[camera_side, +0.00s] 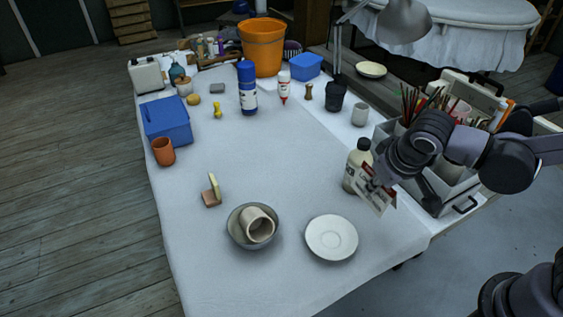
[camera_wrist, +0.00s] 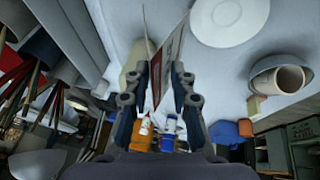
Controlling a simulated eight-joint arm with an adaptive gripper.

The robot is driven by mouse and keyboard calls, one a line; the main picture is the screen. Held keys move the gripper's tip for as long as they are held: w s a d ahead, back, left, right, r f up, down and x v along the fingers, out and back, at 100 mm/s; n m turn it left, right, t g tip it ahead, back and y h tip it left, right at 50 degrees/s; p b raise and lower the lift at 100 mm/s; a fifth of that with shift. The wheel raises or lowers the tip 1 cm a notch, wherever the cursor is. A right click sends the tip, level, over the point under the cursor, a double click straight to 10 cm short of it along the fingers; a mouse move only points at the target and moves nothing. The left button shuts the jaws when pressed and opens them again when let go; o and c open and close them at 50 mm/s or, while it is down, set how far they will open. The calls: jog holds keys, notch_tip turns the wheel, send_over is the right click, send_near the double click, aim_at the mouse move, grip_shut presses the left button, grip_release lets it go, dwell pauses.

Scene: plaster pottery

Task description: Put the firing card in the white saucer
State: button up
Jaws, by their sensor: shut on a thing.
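The firing card (camera_side: 376,197) is a white card with dark and red print, held tilted above the table's right side. My gripper (camera_side: 372,183) is shut on it. In the wrist view the card (camera_wrist: 172,55) stands between the two fingers of my gripper (camera_wrist: 167,75). The white saucer (camera_side: 331,237) lies empty on the table's front right, to the left of and nearer than the card in the side view. In the wrist view the saucer (camera_wrist: 230,18) is at the top right, apart from the card.
A cream bottle (camera_side: 355,166) stands right behind the card. A grey bowl (camera_side: 243,233) with a cup lying in it is left of the saucer. A grey tool box (camera_side: 440,190) stands to the right. The table (camera_side: 280,165) is clear in the middle.

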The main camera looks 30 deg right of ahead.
jog(key=shift+w+a+f, duration=0.2)
jog(key=shift+a+f, duration=2.1)
jog(key=shift+f, duration=0.1)
jog(key=shift+w+a+f, duration=0.2)
jog(key=shift+a+f, duration=2.05)
jog(key=shift+f, duration=0.1)
jog(key=shift+f, duration=0.2)
jog(key=o, duration=0.9)
jog(key=shift+r, duration=0.1)
jog(key=v, duration=1.2)
jog(key=d+r+t, duration=0.1)
jog(key=d, duration=0.5)
jog(key=d+r+t+y, duration=0.1)
jog(key=d+r, duration=0.1)
jog(key=d, duration=0.5)
jog(key=d+r+y, duration=0.1)
jog(key=d, duration=0.5)
jog(key=shift+w+d+r+t, duration=0.1)
jog(key=shift+d+r+t, duration=0.1)
jog(key=shift+t, duration=0.2)
